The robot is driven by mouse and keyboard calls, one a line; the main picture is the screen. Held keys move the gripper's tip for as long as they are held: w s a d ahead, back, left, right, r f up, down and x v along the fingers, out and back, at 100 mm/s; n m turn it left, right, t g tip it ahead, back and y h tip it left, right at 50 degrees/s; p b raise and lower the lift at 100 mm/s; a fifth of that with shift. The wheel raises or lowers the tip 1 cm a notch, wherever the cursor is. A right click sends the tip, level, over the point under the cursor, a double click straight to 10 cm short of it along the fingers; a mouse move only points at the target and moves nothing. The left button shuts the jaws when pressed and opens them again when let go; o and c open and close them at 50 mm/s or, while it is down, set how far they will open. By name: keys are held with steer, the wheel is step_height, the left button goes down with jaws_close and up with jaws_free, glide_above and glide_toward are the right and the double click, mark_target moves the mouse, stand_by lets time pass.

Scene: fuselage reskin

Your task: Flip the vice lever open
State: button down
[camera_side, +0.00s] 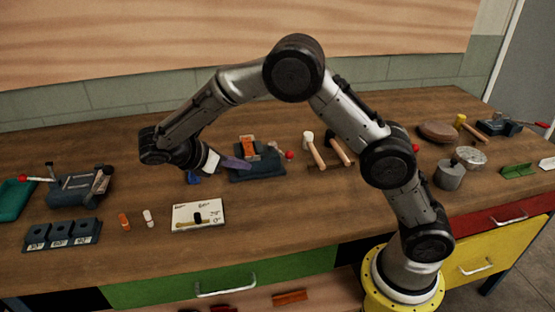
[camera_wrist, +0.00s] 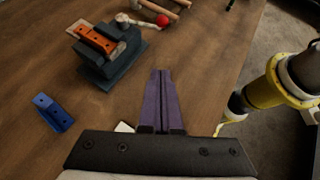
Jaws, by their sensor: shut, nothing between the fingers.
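A dark blue-grey vice (camera_side: 262,172) stands mid-bench with an orange block (camera_side: 248,147) in its jaws. Its lever ends in a red ball (camera_side: 289,155) on the right side. In the wrist view the vice (camera_wrist: 112,68) is at upper left, with the orange block (camera_wrist: 97,39) on top. The pale lever (camera_wrist: 135,21) runs out to the red ball (camera_wrist: 162,20). My gripper (camera_wrist: 160,72) has purple fingers, shut and empty. They point toward the vice's side and appear apart from the lever and ball. In the side view my gripper (camera_side: 248,165) overlaps the vice's left part.
A blue bracket (camera_wrist: 53,113) lies left of my fingers. Mallets (camera_side: 315,151) lie right of the vice. A white card (camera_side: 198,215), small bottles (camera_side: 124,221) and angle blocks (camera_side: 62,234) are nearer the front. Another vice-like tool (camera_side: 80,187) stands at left. Bare wood lies right of the fingers.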

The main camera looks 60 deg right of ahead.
steer(key=x, duration=0.9)
steer(key=shift+d, duration=0.2)
steer(key=shift+s+d+r, duration=0.1)
steer(key=shift+s+d, duration=0.1)
steer(key=shift+d, duration=0.5)
steer(key=shift+s+d+r, duration=0.1)
steer(key=shift+s+d, duration=0.1)
steer(key=shift+d, duration=0.45)
steer(key=shift+s+d+r, duration=0.15)
steer(key=shift+s+d, duration=0.05)
steer(key=shift+d, duration=0.5)
steer(key=shift+s+d, duration=0.1)
steer(key=shift+s, duration=0.05)
